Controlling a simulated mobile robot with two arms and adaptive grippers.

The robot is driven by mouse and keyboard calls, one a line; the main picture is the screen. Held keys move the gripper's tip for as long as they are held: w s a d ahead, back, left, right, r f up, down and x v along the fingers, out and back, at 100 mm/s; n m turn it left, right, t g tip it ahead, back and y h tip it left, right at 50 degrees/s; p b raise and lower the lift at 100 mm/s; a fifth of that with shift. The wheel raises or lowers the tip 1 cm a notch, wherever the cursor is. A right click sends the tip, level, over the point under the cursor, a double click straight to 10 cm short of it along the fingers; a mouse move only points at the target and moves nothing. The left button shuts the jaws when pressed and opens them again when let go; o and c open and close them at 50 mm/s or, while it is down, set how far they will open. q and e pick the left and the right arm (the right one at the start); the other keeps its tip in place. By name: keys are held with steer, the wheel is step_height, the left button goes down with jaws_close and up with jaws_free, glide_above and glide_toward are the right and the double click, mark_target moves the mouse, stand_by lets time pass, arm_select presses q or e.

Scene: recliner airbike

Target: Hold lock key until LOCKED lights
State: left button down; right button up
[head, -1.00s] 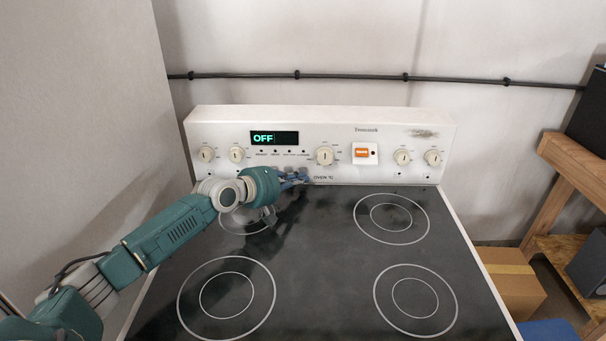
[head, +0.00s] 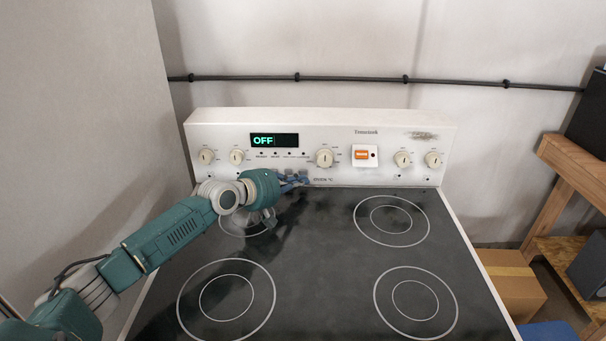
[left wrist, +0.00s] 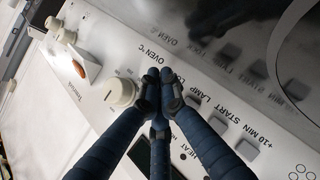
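The white stove control panel (head: 220,172) has a dark display (head: 289,139) reading OFF in green. A row of tiny dark indicators with labels too small to read sits below it. My left gripper (head: 302,178) reaches the lower panel, left of the OVEN °C label. In the left wrist view its blue fingers (left wrist: 160,80) are together, with tips at or very near the panel beside a large knob (left wrist: 122,92). A key label is partly covered by the tips, and the lock key appears hidden behind them. Keys labelled LAMP, START (left wrist: 218,124) and +10 MIN (left wrist: 247,149) show clear. My right gripper is out of view.
The dark glass cooktop (head: 325,250) below the panel is empty. Several knobs and an orange switch (head: 362,155) stand out from the panel. A grey wall (head: 85,110) rises close on the left. A cardboard box (head: 513,283) and wooden bench (head: 565,170) stand at right.

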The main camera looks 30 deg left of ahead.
arm_select(q)
steer(key=shift+w, duration=0.1)
steer(key=shift+w+a+b, duration=0.2)
steer(key=shift+w+b, duration=0.1)
steer(key=shift+b, duration=0.1)
steer(key=shift+w+a+b, duration=0.15)
steer(key=shift+w+b, duration=0.15)
steer(key=shift+b, duration=0.05)
stand_by(0.6)
stand_by(1.5)
steer(key=shift+s+d+r+p, duration=0.2)
steer(key=shift+s+p, duration=0.3)
steer(key=shift+p, duration=0.55)
steer(key=shift+s+d+f, duration=0.15)
steer(key=shift+s, duration=0.05)
